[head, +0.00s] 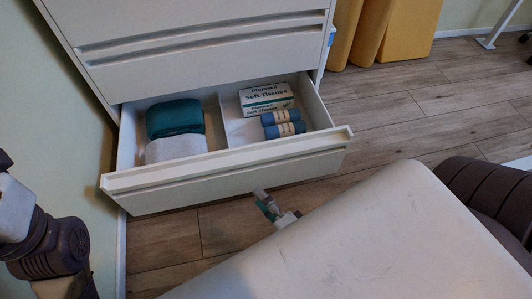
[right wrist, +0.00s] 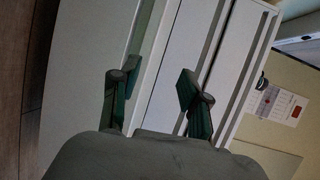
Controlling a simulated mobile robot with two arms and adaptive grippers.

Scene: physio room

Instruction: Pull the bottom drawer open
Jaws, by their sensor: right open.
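The bottom drawer (head: 230,181) of the white cabinet (head: 205,62) stands pulled out in the head view, with its inside showing. A divider splits it into two compartments. The left one holds a teal folded towel (head: 174,117) and a light grey one (head: 176,148). The right one holds a tissue box (head: 267,99) and two blue rolls (head: 283,123). My right gripper (head: 266,201) is just in front of the drawer's front panel, apart from its handle rim. In the right wrist view its fingers (right wrist: 156,88) are spread with nothing between them. My left gripper is out of view.
Yellow pads (head: 385,32) stand to the right of the cabinet. The wooden floor (head: 405,115) is clear to the right of the drawer. A green wall (head: 55,110) runs close on the left. My own arm parts cover the lower right and lower left.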

